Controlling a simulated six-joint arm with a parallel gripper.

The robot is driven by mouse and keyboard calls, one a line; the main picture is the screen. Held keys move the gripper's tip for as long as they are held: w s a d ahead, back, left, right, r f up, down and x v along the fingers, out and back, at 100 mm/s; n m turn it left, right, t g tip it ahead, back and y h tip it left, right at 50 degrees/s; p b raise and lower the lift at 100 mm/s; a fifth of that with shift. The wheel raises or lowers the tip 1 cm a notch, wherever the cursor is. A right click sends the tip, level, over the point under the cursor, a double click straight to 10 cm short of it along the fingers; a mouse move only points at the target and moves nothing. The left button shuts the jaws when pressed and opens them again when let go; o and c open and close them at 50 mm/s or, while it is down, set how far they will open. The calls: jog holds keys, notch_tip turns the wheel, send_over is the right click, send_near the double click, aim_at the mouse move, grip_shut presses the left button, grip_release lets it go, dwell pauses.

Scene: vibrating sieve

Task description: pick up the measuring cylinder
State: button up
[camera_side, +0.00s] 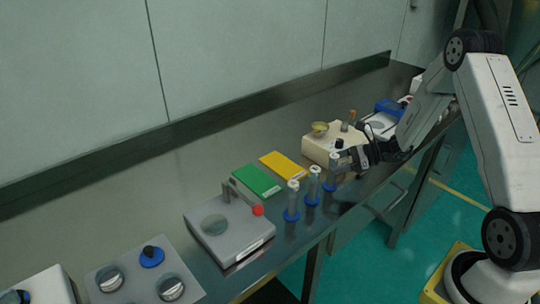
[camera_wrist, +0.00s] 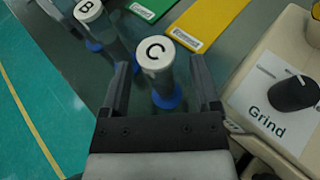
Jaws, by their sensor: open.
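Several upright clear cylinders with white tops and blue bases stand in a row along the bench's front edge. The one lettered C (camera_wrist: 155,53) appears between the two fingers of my open gripper (camera_wrist: 160,72) in the wrist view, with a visible gap on each side. In the side view, my gripper (camera_side: 342,161) is at the rightmost cylinder (camera_side: 330,184), hiding part of it. The cylinder lettered B (camera_wrist: 88,11) is at the upper left of the wrist view. The middle cylinder (camera_side: 313,186) and the left cylinder (camera_side: 292,202) stand free in the side view.
A cream grinder (camera_wrist: 278,98) with a black knob is close on the right in the wrist view. Green (camera_side: 257,181) and yellow (camera_side: 283,166) flat boxes lie behind the cylinders. A grey device (camera_side: 230,233) with a red knob stands left. The bench edge drops to the floor in front.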

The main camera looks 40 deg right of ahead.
jog(key=shift+w+a+f, duration=0.2)
jog(key=shift+w+a, duration=0.25)
grip_shut()
dwell(0.3)
